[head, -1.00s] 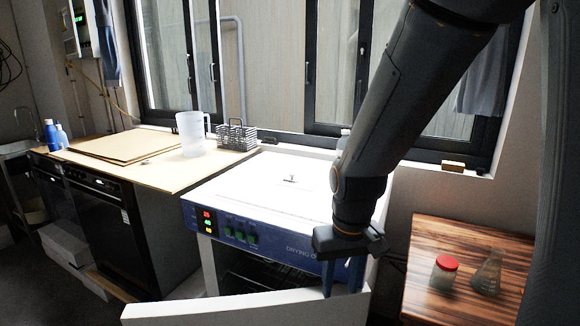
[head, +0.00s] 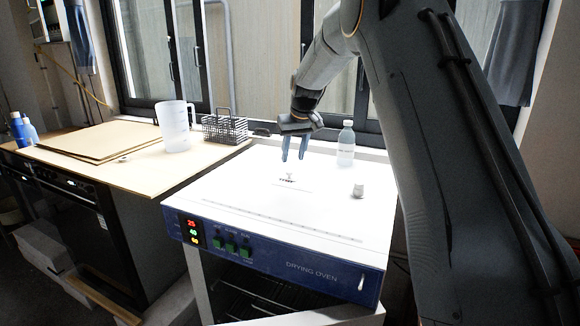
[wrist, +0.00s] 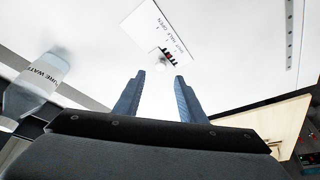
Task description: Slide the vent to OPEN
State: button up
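The vent (head: 287,179) is a small light knob with dark markings on the white top of the drying oven (head: 240,195). My gripper (head: 294,158) is open and empty above the oven top, just over and behind the vent in the head view. In the wrist view its two blue fingers (wrist: 160,85) are apart, with the knob beyond the gap between their tips. The slider's exact position is too small to tell.
A clear bottle (head: 346,145) and a small white cap-like object (head: 358,190) stand on the oven top, right of the vent. A wire basket (head: 225,129) and a plastic jug (head: 174,127) are on the bench to the left. The oven's front is open, showing a rack.

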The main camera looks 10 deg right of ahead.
aim_at(289, 172)
jog(key=p+x, duration=0.1)
jog(key=x, duration=0.5)
jog(key=shift+a+f, duration=0.15)
jog(key=shift+f, duration=0.1)
grip_shut()
